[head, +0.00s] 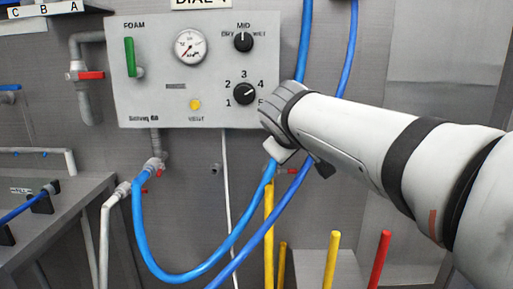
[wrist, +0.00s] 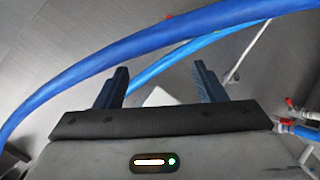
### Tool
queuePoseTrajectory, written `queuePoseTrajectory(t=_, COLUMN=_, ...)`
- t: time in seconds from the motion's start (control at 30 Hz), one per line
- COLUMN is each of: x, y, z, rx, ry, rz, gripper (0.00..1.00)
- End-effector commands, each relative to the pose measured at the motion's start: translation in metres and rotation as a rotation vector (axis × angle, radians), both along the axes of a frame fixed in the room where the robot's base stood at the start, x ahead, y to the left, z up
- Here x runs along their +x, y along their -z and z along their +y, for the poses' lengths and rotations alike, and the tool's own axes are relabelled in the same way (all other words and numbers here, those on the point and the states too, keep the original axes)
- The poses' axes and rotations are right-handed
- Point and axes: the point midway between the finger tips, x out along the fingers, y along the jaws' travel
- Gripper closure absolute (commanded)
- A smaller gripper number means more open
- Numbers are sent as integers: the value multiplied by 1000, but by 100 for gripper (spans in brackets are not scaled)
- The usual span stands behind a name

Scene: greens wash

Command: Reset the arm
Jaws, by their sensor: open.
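My arm reaches in from the right in the head view, over the right edge of the grey foam panel (head: 165,85). My gripper (head: 300,163) is mostly hidden behind the wrist there, below the panel's right corner and close to two blue hoses (head: 238,240). In the wrist view my gripper (wrist: 161,84) has its two dark fingers apart, with nothing held between them. A blue hose (wrist: 150,45) crosses the view near the fingertips, and a lighter blue hose (wrist: 185,52) shows between the fingers. I cannot tell whether the fingers touch a hose.
The panel carries a green handle (head: 130,57), a gauge (head: 190,46), a MID knob (head: 243,41) and a numbered dial (head: 244,93). A red-handled valve (head: 90,75) is at left. Yellow posts (head: 331,255) and a red post (head: 379,258) stand below my arm. A grey bench (head: 50,225) is at lower left.

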Motion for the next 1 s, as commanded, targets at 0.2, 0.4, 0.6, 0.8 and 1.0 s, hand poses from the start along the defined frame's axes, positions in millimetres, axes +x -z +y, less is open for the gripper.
queuePoseTrajectory(t=0.2, x=-67, y=25, z=-49, rx=174, ry=169, rz=260, gripper=36)
queuePoseTrajectory(t=0.4, x=-143, y=53, z=-70, rx=357, ry=329, rz=474, gripper=36)
queuePoseTrajectory(t=0.6, x=-204, y=72, z=-71, rx=510, ry=454, rz=622, gripper=36)
queuePoseTrajectory(t=0.8, x=-227, y=82, z=-68, rx=571, ry=500, rz=674, gripper=36)
queuePoseTrajectory(t=1.0, x=-227, y=85, z=-68, rx=573, ry=501, rz=676, gripper=36)
